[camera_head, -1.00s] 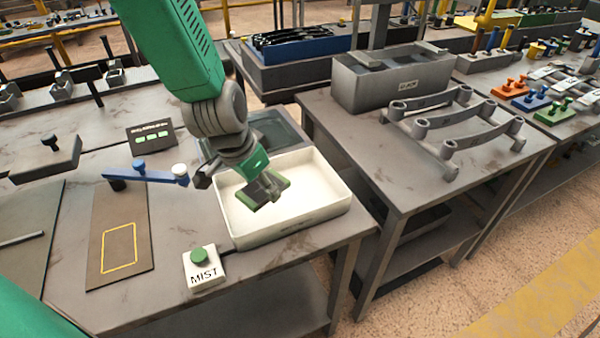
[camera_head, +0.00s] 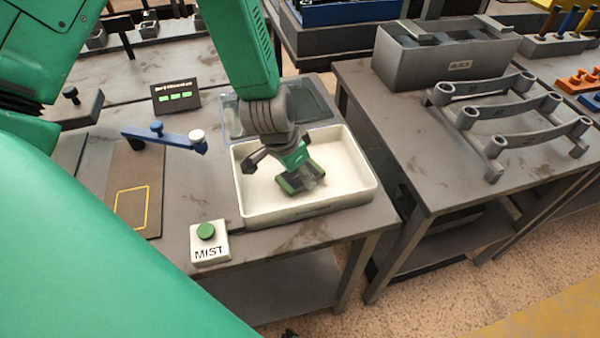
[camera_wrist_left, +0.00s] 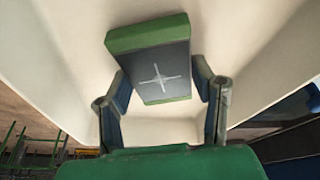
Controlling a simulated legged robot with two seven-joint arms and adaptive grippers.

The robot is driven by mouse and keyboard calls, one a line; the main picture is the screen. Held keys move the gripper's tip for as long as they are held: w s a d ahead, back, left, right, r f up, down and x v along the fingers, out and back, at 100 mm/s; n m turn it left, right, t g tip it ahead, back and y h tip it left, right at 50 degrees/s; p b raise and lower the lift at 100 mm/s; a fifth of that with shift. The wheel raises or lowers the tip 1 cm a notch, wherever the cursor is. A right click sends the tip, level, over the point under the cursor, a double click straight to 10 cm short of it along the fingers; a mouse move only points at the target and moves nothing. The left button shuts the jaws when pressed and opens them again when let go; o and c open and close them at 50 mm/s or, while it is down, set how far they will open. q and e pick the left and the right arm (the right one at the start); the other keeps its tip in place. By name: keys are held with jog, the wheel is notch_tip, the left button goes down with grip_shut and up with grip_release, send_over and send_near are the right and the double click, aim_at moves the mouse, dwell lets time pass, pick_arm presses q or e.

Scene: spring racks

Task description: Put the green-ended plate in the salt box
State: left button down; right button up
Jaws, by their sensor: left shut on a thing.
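The green-ended plate (camera_head: 302,178) is a small dark slab with green ends. It is tilted, over the inside of the white salt box (camera_head: 352,205); I cannot tell whether it touches the white floor. My left gripper (camera_head: 284,166) reaches down from above and is shut on the plate. In the left wrist view the plate (camera_wrist_left: 156,72) shows a pale cross mark on its dark face, between the two fingers of my left gripper (camera_wrist_left: 163,92). The white box interior (camera_wrist_left: 258,50) fills most of the background there. My right gripper is not in view.
A clear tray (camera_head: 310,100) stands behind the box. A MIST button block (camera_head: 208,246) sits near the front edge. A blue lever arm (camera_head: 170,137) and a sign with green lights (camera_head: 176,95) are left of the box. A grey rack (camera_head: 510,112) stands on the right table.

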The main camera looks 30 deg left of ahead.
aim_at(286, 181)
pick_arm(q)
jog(key=shift+w+a+f, duration=0.1)
jog(key=shift+a+f, duration=0.05)
jog(key=shift+f, duration=0.2)
jog(key=c, duration=0.6)
grip_release()
jog(key=shift+c, duration=0.2)
jog(key=shift+r, duration=0.1)
jog(key=d+p+v, duration=0.1)
jog(key=v, duration=1)
jog(key=shift+s+a+r, duration=0.25)
jog(key=shift+a+r, duration=0.15)
jog(key=shift+r, duration=0.1)
